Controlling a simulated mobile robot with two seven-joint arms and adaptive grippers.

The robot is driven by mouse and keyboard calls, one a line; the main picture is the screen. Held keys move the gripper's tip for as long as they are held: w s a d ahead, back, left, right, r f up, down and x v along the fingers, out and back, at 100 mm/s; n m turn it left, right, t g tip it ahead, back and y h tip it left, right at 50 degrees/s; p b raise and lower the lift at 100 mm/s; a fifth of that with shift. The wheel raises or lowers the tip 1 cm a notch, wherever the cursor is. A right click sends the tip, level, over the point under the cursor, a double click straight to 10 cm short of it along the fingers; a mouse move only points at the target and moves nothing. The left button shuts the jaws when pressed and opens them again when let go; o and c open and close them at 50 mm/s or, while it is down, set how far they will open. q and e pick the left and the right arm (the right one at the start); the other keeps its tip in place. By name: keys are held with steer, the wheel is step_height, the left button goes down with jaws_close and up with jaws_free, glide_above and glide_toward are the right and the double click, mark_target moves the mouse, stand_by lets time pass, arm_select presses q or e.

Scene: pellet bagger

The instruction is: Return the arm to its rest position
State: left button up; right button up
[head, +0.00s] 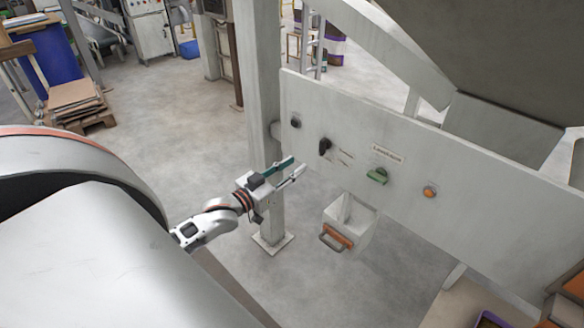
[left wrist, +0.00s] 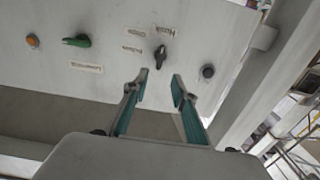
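My left gripper (head: 290,170) is in front of the pale control panel (head: 350,127), near its left end. In the left wrist view its two teal-lined fingers (left wrist: 158,90) stand apart with nothing between them. A black selector knob (head: 324,147) sits on the panel close to the fingertips; it also shows in the left wrist view (left wrist: 160,56), just beyond the fingers with a visible gap. My right gripper is not in either view.
The panel also bears a black button (head: 295,122), a green handle (head: 377,176) and an orange button (head: 429,192). A grey post (head: 262,90) stands behind my left gripper. Open floor lies to the left.

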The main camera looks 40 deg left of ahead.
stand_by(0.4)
arm_select(q)
steer(key=s+d+f+m+g, duration=0.3)
steer(key=s+d+f+g, duration=0.4)
steer(key=s+d+f, duration=1.4)
step_height(320, 180, down, 3)
steer(key=shift+s+d+r+g+h, duration=0.1)
steer(key=shift+s+d+g+h, duration=0.25)
steer(key=shift+d+h, duration=0.1)
